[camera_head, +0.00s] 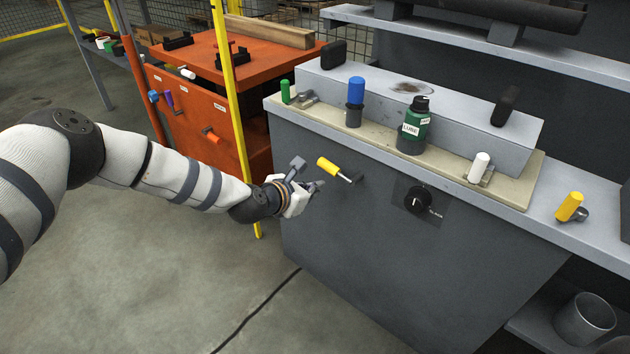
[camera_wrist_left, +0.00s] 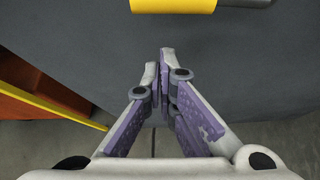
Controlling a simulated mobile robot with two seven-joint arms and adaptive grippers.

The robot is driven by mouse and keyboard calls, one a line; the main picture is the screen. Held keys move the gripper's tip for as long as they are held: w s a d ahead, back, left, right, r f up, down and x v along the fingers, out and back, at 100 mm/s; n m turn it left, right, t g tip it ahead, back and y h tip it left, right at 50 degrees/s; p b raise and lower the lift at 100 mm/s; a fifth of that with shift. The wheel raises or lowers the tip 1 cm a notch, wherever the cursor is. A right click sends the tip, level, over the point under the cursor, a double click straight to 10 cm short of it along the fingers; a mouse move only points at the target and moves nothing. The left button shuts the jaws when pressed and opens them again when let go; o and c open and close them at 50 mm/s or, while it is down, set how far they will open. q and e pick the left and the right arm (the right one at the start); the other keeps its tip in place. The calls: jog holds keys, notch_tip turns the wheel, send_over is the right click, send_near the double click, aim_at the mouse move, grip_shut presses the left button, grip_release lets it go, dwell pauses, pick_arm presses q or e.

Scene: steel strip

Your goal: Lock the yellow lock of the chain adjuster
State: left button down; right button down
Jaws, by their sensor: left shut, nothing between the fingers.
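A yellow-handled lever (camera_head: 328,164) with a dark metal pivot sticks out from the front face of the grey machine. Its yellow handle points up and to the left. Another yellow handle (camera_head: 570,206) stands tilted on a metal fitting at the right end of the machine's top. I cannot tell from any label which one is the chain adjuster's lock. My left gripper (camera_head: 318,186) is shut and empty, just below and left of the front lever, apparently apart from it. In the left wrist view the fingers (camera_wrist_left: 165,62) are together, with a yellow handle (camera_wrist_left: 173,5) beyond them at the top edge.
On the ledge stand a blue-handled part (camera_head: 356,94), a green bottle (camera_head: 413,126) and a white handle (camera_head: 479,166). A yellow post (camera_head: 235,120) and an orange cabinet (camera_head: 190,115) are at the left.

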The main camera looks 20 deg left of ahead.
aim_at(337, 173)
pick_arm(q)
jog(key=r, duration=0.2)
jog(key=shift+w+d+r+p, duration=0.15)
jog(key=shift+d+r+p, duration=0.1)
jog(key=shift+r+p, duration=0.15)
jog(key=shift+r+y, duration=0.25)
jog(key=shift+y, duration=0.05)
